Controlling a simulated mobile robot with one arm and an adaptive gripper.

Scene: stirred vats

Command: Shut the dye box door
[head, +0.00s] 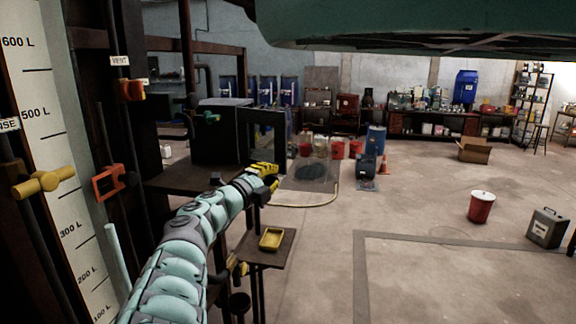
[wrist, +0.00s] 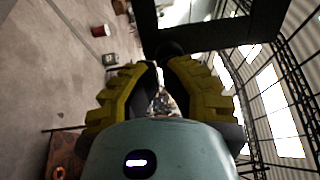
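The dye box seems to be the dark box (head: 221,138) on a brown bench left of centre in the head view. Its door (head: 284,133) appears as a dark framed panel with a window, standing open at the box's right side. The dark frame also crosses the top of the wrist view (wrist: 215,38). My gripper (head: 274,176) has yellow fingers and is just below the door's lower edge in the head view. In the wrist view its fingertips (wrist: 159,66) nearly meet, with nothing clearly held. I cannot tell whether they touch the door.
A small stand with a yellow tray (head: 271,238) is below my gripper. A red bucket (head: 481,206), a grey can (head: 547,227) and a cardboard box (head: 475,150) stand to the right. A green overhead body (head: 420,30) spans the top. The middle floor is clear.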

